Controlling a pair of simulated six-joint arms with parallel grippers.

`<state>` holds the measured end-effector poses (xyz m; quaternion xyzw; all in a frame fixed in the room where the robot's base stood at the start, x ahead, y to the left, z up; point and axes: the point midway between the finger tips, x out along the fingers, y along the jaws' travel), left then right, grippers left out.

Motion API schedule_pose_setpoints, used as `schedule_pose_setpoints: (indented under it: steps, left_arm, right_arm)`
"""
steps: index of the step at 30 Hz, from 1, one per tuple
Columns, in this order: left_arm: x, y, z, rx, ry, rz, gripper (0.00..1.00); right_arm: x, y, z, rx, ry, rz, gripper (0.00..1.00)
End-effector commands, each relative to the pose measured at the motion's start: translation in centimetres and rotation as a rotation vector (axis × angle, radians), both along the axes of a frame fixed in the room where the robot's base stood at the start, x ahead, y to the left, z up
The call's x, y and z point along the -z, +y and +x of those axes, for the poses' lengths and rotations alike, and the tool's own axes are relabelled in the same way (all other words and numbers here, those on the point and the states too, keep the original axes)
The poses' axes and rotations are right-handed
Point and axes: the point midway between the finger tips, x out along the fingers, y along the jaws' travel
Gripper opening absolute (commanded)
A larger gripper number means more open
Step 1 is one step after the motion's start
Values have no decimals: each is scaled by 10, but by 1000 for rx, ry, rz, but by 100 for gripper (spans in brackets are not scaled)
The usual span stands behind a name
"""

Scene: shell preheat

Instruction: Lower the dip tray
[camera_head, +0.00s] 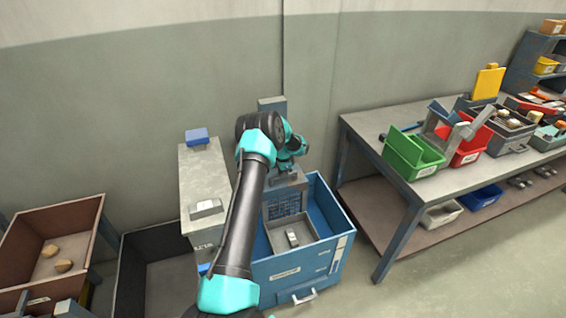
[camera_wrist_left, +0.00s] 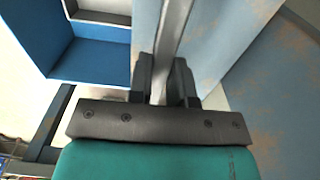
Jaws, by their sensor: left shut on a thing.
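My left gripper (camera_head: 284,171) is above the back part of an open blue tank (camera_head: 341,222). In the left wrist view, the fingers of my left gripper (camera_wrist_left: 165,82) are shut on a grey metal bar (camera_wrist_left: 174,35), which seems to be the dip tray's handle. The dip tray (camera_head: 275,240) shows as a grey tray inside the tank's opening, below the gripper, with a small metal part (camera_head: 292,238) on it. How deep the tray sits is hard to tell. My arm hides the tank's left side. My right gripper is not in view.
A grey cabinet (camera_head: 205,180) with a blue block (camera_head: 197,136) on top stands left of the tank. Brown and dark bins are farther left. A workbench (camera_head: 375,150) with green and red bins is on the right. Floor is free in front of the bench.

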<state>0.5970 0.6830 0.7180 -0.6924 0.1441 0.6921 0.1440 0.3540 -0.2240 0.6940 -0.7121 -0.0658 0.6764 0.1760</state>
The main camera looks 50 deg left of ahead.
Motion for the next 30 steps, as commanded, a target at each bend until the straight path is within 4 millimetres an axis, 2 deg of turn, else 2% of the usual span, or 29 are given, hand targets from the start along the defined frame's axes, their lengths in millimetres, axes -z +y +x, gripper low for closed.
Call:
schedule_pose_setpoints:
  steps: [3, 7, 20, 21, 28, 30]
  left_arm:
    - [20, -1, -1, 0, 3, -2, 0]
    - [31, -1, 0, 0, 3, -2, 0]
    - [38, -1, -1, 0, 2, -1, 0]
    - [38, -1, -1, 0, 2, -2, 21]
    - [36, 0, 0, 0, 1, -1, 43]
    - [36, 0, 0, 0, 1, -1, 45]
  right_arm:
    - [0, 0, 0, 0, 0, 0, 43]
    - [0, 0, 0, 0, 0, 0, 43]
    - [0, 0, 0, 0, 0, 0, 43]
    - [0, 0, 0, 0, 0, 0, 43]
    - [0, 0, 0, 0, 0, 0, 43]
    - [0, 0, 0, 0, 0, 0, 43]
